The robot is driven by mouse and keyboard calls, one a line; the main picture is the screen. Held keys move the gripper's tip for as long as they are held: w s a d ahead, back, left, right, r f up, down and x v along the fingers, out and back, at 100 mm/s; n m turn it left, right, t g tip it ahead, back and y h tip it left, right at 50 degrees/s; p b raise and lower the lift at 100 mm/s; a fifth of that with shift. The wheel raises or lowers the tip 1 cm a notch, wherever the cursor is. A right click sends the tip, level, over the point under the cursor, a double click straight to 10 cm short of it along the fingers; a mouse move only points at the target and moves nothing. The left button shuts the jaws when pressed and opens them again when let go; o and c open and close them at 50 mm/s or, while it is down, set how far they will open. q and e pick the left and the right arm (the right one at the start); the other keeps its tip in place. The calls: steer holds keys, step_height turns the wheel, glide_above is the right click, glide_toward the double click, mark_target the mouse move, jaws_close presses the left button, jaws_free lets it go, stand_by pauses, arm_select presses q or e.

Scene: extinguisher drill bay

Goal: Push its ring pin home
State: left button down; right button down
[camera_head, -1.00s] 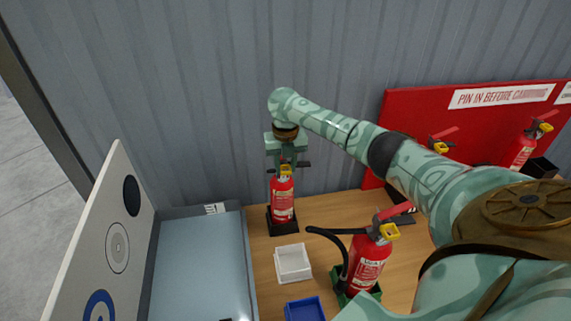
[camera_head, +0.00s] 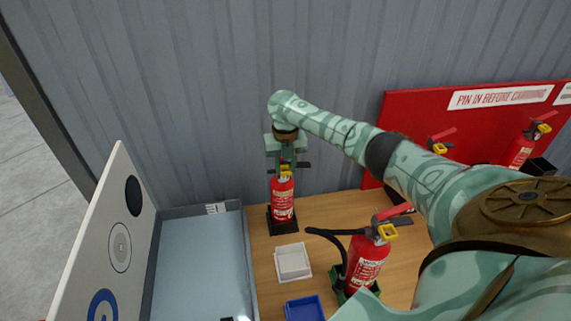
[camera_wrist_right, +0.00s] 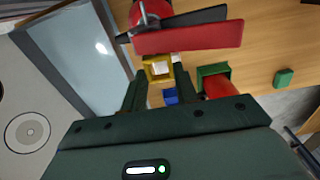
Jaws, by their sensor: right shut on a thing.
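A red extinguisher (camera_head: 283,203) stands upright in a black stand (camera_head: 283,228) near the back wall. Its yellow ring pin (camera_head: 286,171) shows high at its head, just under my right gripper (camera_head: 287,158). In the right wrist view, the yellow ring (camera_wrist_right: 159,69) sits between the two dark green fingertips of my right gripper (camera_wrist_right: 158,80), which is shut on it. The red lever (camera_wrist_right: 188,38) and black lever (camera_wrist_right: 182,20) lie just beyond the ring. How deep the pin sits cannot be seen. My left gripper is not in view.
Another red extinguisher (camera_head: 366,263) with a black hose stands at the front right. A white tray (camera_head: 292,262) and a blue tray (camera_head: 304,309) lie on the wooden bench. A grey tray (camera_head: 204,265) and target board (camera_head: 112,245) are left. A red sign panel stands back right.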

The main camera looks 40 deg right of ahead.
steer(key=shift+p, duration=0.55)
stand_by(1.0)
stand_by(0.4)
steer(key=c, duration=1)
jaws_free()
step_height(320, 180, up, 16)
steer(key=p, duration=0.4)
steer(key=shift+r, duration=0.15)
